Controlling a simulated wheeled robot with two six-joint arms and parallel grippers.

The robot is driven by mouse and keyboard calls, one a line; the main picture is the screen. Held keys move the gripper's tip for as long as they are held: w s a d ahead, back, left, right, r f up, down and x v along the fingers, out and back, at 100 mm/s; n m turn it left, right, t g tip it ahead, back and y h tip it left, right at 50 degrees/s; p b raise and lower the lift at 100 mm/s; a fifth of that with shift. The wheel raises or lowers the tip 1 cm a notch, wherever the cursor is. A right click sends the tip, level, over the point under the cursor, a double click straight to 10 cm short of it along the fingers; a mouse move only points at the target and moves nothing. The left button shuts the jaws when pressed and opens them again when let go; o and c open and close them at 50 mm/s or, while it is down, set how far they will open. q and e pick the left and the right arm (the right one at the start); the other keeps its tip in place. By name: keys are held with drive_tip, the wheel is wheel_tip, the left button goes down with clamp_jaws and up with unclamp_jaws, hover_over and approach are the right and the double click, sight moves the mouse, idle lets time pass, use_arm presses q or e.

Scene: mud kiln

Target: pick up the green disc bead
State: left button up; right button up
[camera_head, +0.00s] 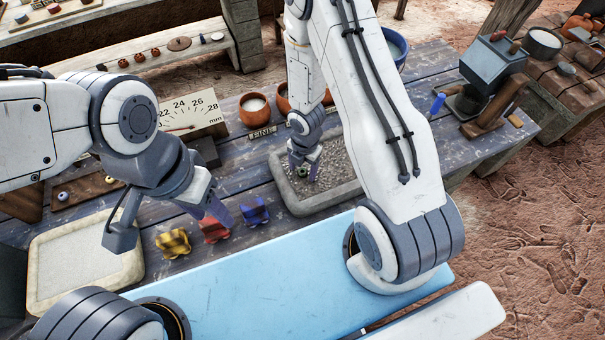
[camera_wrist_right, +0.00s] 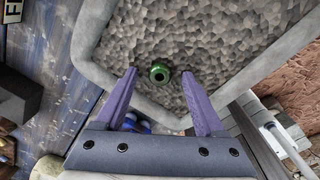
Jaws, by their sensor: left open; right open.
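The green disc bead (camera_wrist_right: 159,74) lies on grey gravel in a stone tray (camera_wrist_right: 90,45), its dark hole facing up in the right wrist view. In the head view the bead (camera_head: 303,171) is small and partly hidden by my right gripper. My right gripper (camera_wrist_right: 160,85) is open, its purple fingers on either side below the bead in the picture; nothing is between them. In the head view my right gripper (camera_head: 304,165) points down over the gravel tray (camera_head: 288,200). My left gripper (camera_head: 222,215) is open and empty near the coloured blocks.
Yellow (camera_head: 173,243), red (camera_head: 214,229) and blue (camera_head: 255,211) pieces sit left of the tray. A pale slab tray (camera_head: 40,285) stands at left. Orange pots (camera_head: 254,110), a dial gauge (camera_head: 190,115) and a grey press (camera_head: 492,70) stand around the table.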

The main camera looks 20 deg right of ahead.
clamp_jaws()
